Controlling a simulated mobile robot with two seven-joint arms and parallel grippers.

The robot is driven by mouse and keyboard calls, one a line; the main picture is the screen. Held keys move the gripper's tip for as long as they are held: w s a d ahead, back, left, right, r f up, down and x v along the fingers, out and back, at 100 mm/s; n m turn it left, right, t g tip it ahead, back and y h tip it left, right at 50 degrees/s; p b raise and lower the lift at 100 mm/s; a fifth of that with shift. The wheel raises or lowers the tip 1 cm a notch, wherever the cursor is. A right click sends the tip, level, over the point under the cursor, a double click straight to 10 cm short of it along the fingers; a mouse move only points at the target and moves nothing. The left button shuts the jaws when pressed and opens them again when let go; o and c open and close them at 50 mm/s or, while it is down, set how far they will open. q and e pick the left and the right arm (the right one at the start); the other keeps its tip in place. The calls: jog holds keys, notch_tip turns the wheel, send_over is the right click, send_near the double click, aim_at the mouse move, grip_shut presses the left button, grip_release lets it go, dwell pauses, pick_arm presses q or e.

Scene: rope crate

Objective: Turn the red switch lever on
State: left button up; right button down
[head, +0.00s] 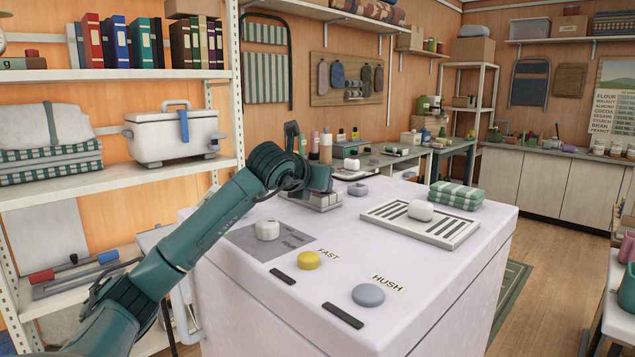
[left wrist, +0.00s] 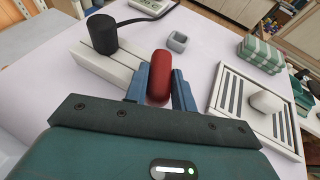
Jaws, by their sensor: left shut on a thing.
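The red switch lever's rounded handle (left wrist: 160,76) stands between the two blue fingers of my left gripper (left wrist: 159,92) in the left wrist view. My left gripper is shut on this handle. A pale grooved base (left wrist: 98,66) lies beside and behind the fingers, with a black cylinder and cable (left wrist: 103,34) at its far end. In the head view my left gripper (head: 319,184) is low over the pale base (head: 322,204) on the white worktop, and it hides the red handle. My right gripper is in neither view.
On the white worktop (head: 215,282) are a white knob (head: 267,230), a yellow button (head: 309,260), a grey button (head: 368,295), a small grey ring (head: 358,189), a slotted tray (head: 462,228) with a white rounded piece, and a folded striped cloth (head: 456,196). Bare worktop lies right of the buttons.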

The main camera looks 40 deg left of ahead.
pick_arm(q)
jog(key=o, duration=1)
jog(key=b+v, duration=0.2)
jog(key=v, duration=1.1)
jog(key=shift+s, duration=0.15)
